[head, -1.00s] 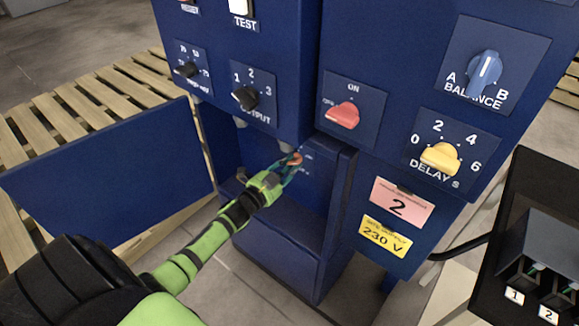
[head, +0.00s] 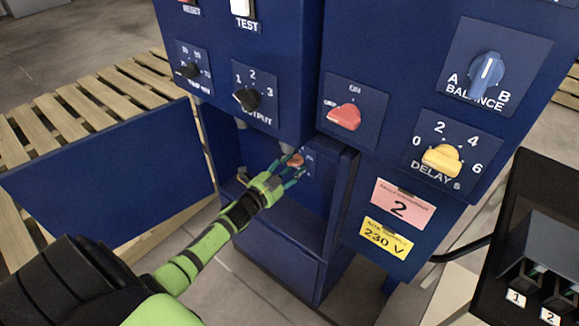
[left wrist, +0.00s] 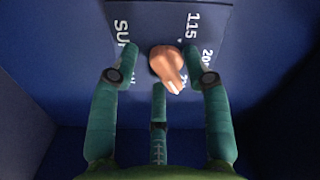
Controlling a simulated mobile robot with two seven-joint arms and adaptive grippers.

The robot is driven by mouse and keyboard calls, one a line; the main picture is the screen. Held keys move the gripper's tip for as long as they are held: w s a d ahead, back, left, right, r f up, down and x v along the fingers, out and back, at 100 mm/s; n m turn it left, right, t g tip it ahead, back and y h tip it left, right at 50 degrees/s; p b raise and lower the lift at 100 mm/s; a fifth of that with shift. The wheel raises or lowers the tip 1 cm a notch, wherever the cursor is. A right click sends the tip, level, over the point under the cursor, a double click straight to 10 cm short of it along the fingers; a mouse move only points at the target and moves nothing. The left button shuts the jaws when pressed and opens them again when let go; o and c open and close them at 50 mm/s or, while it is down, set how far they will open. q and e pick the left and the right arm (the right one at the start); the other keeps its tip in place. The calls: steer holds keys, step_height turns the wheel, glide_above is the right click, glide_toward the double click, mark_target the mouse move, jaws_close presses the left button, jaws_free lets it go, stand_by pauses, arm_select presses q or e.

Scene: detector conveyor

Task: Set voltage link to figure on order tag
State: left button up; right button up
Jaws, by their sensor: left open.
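The copper-coloured voltage link knob (head: 296,160) sits on a panel inside the open recess. In the left wrist view the knob (left wrist: 166,64) has its pale-marked pointer end toward the lower right. Beside it I read "115" and a partly hidden "20…"; other marks are covered by fingers. My left gripper (head: 289,174) is open, its fingers spread around the knob; it also shows in the left wrist view (left wrist: 164,72). I cannot tell if any finger touches the knob. The yellow tag (head: 385,238) reads "230 V". My right gripper is out of view.
The open blue cover (head: 110,185) stands left of the recess. A red switch (head: 344,117), a yellow delay knob (head: 441,161) and a black output knob (head: 247,98) are nearby. The recess walls lie close around my gripper.

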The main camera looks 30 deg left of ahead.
arm_select(q)
steer(key=shift+s, duration=0.15)
steer(key=s+a, duration=0.1)
steer(key=s, duration=1)
steer(key=shift+s, duration=0.35)
